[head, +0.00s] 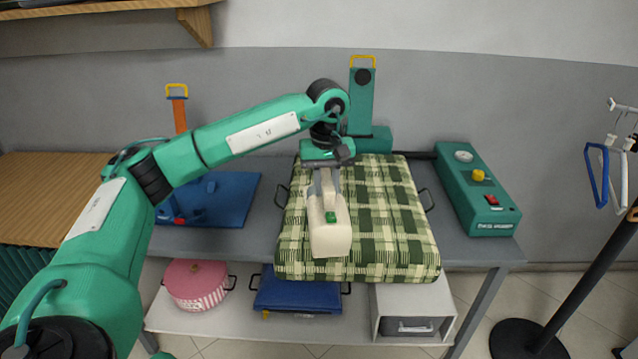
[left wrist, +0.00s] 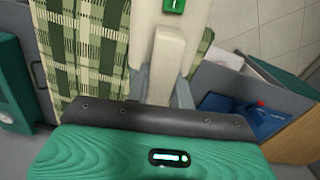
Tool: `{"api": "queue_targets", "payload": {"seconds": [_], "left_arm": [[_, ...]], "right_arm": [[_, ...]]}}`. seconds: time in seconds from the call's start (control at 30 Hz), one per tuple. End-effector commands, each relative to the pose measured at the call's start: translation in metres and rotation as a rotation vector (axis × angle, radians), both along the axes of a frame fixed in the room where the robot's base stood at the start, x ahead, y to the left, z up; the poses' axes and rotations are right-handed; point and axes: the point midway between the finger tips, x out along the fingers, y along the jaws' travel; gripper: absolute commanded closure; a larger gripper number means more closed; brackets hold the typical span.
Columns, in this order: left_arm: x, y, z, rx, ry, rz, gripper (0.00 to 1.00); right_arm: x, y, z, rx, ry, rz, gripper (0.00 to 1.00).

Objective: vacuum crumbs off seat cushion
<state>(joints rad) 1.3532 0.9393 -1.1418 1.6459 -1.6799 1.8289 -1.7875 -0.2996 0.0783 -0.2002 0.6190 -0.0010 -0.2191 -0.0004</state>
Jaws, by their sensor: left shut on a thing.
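The seat cushion (head: 395,215) is a thick pad in green and cream plaid, lying flat on the grey table. It also fills the upper left of the left wrist view (left wrist: 85,50). My left gripper (head: 327,182) is shut on the handle of a cream handheld vacuum (head: 330,237) with a green button. The vacuum is over the left-middle part of the cushion; I cannot tell whether it touches the cloth. In the left wrist view the vacuum handle (left wrist: 166,62) sits between the grey fingers. I cannot make out crumbs. My right gripper is out of view.
A green control box (head: 478,190) stands right of the cushion, and a green upright stand (head: 361,100) behind it. A blue base (head: 232,195) with an orange post lies left. A pink striped pot (head: 196,284) and blue case (head: 300,291) are on the shelf below.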

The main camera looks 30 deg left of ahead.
Motion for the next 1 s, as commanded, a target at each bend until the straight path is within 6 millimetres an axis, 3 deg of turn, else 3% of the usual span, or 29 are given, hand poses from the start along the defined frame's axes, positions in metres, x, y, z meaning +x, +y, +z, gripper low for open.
{"api": "queue_targets", "payload": {"seconds": [0.4,0.8,1.0], "left_arm": [[0.000,0.000,0.002,0.000,-0.003,0.000,1.00],[0.000,0.000,0.034,-0.001,-0.003,0.000,1.00],[0.000,0.000,0.035,-0.001,-0.002,0.000,1.00]], "right_arm": [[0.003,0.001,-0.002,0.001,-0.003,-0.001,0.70],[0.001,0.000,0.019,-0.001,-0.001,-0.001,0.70],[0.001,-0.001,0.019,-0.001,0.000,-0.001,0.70]]}}
